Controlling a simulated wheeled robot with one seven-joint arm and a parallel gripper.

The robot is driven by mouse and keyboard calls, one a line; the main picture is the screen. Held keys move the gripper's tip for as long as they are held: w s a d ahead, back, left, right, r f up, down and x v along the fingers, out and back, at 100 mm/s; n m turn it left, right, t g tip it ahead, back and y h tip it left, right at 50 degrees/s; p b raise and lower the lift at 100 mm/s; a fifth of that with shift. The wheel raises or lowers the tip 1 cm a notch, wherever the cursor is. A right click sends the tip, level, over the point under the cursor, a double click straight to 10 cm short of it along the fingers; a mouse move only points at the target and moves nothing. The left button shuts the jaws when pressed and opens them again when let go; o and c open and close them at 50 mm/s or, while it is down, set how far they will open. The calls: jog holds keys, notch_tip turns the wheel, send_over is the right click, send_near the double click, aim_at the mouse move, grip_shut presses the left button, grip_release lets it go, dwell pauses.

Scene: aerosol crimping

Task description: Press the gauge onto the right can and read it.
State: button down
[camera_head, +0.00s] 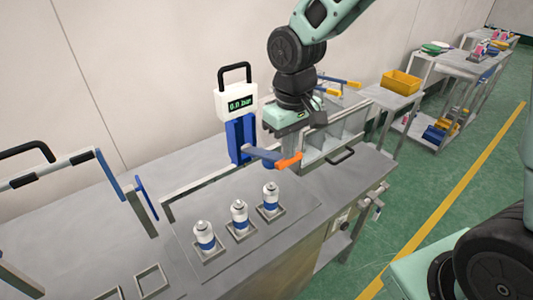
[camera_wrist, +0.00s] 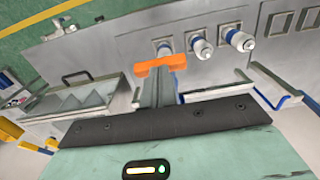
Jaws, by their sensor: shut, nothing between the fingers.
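Three white cans with blue bands stand upright in square holders on the bench. The right can (camera_head: 270,197) is farthest right in the head view, beside the middle can (camera_head: 239,214) and left can (camera_head: 204,235). The gauge (camera_head: 237,102), a white box with a black handle, sits on a blue stand behind them; its green display appears to read 0.0 bar. My gripper (camera_head: 288,162) is shut and empty, its orange tips above and behind the right can. In the wrist view, the tips (camera_wrist: 160,65) partly hide the nearest can (camera_wrist: 164,46).
A blue upright (camera_head: 240,138) stands under the gauge, close to my gripper. A metal-walled bin (camera_head: 330,138) lies to the right. Frames with blue bars (camera_head: 140,205) stand at left. Empty square holders (camera_head: 152,280) are at the front left. The bench front right of the cans is clear.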

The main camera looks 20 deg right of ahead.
notch_tip(320, 180, down, 9)
jog(key=s+b, duration=0.2)
jog(key=b, duration=0.4)
jog(key=shift+d+b, duration=0.3)
jog(key=shift+b, duration=0.05)
dwell(0.9)
dwell(0.6)
jog(key=r+p, duration=0.4)
jog(key=w+r+p, duration=0.1)
jog(key=r+p, duration=0.3)
jog(key=r, duration=0.1)
jog(key=w+r+p, duration=0.1)
jog(key=r+p, duration=0.3)
jog(key=r, duration=0.1)
jog(key=shift+a+r+p, duration=0.2)
jog(key=shift+a+p, duration=0.1)
jog(key=shift+p, duration=0.05)
jog(key=shift+f, duration=0.1)
jog(key=shift+a+f, duration=0.1)
jog(key=s+a+f+n+b, duration=0.2)
jog(key=s+b, duration=0.4)
jog(key=s, duration=0.4)
jog(key=s+a+f+n+b, duration=0.2)
jog(key=s+a+f+b, duration=0.2)
jog(key=s, duration=0.6)
notch_tip(320, 180, down, 2)
jog(key=shift+f+y+b, duration=0.1)
jog(key=shift+y+b, duration=0.2)
jog(key=shift+b, duration=0.85)
